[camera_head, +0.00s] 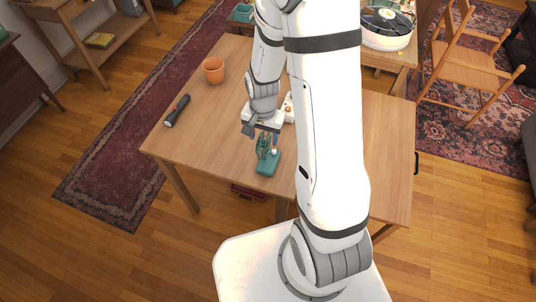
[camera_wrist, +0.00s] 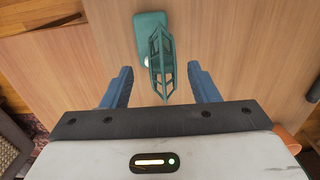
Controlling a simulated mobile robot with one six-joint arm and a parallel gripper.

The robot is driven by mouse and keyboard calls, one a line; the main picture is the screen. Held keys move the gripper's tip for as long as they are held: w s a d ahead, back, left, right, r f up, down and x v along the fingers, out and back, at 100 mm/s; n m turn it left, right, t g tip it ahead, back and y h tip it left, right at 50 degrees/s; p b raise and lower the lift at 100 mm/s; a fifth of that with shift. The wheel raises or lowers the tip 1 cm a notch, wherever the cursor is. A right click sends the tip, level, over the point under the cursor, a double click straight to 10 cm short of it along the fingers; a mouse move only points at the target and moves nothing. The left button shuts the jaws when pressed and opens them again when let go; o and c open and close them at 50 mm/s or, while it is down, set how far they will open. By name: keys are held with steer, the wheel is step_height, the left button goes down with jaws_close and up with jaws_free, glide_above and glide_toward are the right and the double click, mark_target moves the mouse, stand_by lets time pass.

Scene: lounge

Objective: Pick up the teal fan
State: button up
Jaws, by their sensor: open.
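The teal fan (camera_head: 268,164) stands on the wooden table near its front edge, with a caged head and a rectangular base. In the wrist view the fan's cage (camera_wrist: 161,62) lies between the two blue fingers, and its base shows beyond them. My gripper (camera_head: 263,137) is over the fan, pointing down. In the wrist view my gripper (camera_wrist: 160,70) is open, with a gap on both sides of the cage. I see no finger touching it. My arm hides part of the table to the right of the fan.
An orange pot (camera_head: 213,70) and a black flashlight (camera_head: 177,110) are on the left part of the table (camera_head: 205,135). A record player (camera_head: 388,27) stands on another surface behind. A wooden chair (camera_head: 465,68) is at the right. The tabletop left of the fan is clear.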

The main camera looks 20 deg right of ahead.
steer(key=shift+w+f, duration=0.15)
steer(key=shift+f, duration=0.9)
steer(key=shift+w+f, duration=0.15)
steer(key=shift+f, duration=0.9)
steer(key=shift+c, duration=0.3)
jaws_close()
